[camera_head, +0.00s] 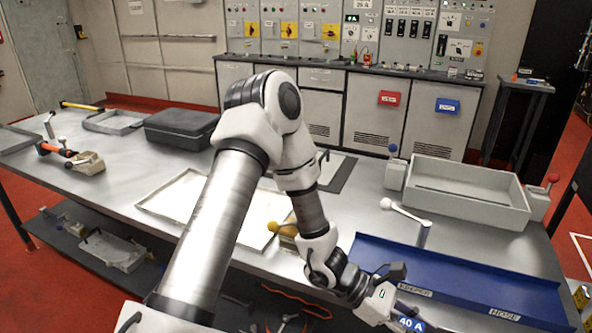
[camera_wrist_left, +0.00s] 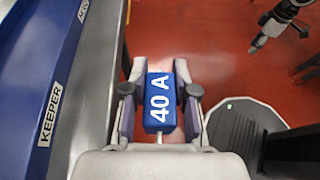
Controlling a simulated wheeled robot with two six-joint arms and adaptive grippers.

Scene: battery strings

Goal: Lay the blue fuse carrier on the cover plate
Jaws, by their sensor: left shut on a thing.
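The blue fuse carrier, marked 40 A, is between the fingers of my left gripper (camera_wrist_left: 160,104) in the left wrist view. My left gripper is shut on the carrier (camera_wrist_left: 160,98), its label facing the camera. In the head view the carrier (camera_head: 410,324) shows at the bottom edge, in front of the blue tray. The left wrist view has red floor beyond it. A flat pale panel (camera_head: 172,200) lies on the bench behind my left arm; I cannot tell whether it is the cover plate. A dark and white part (camera_wrist_left: 272,26), perhaps my right gripper, shows at upper right.
The blue tray (camera_head: 440,268) with a KEEPER label lies along the bench's front right; its edge (camera_wrist_left: 62,75) is left of the gripper. A grey open bin (camera_head: 470,212) stands behind it. A dark case (camera_head: 182,128) sits at the back left. A white-knobbed lever (camera_head: 405,212) stands behind the tray.

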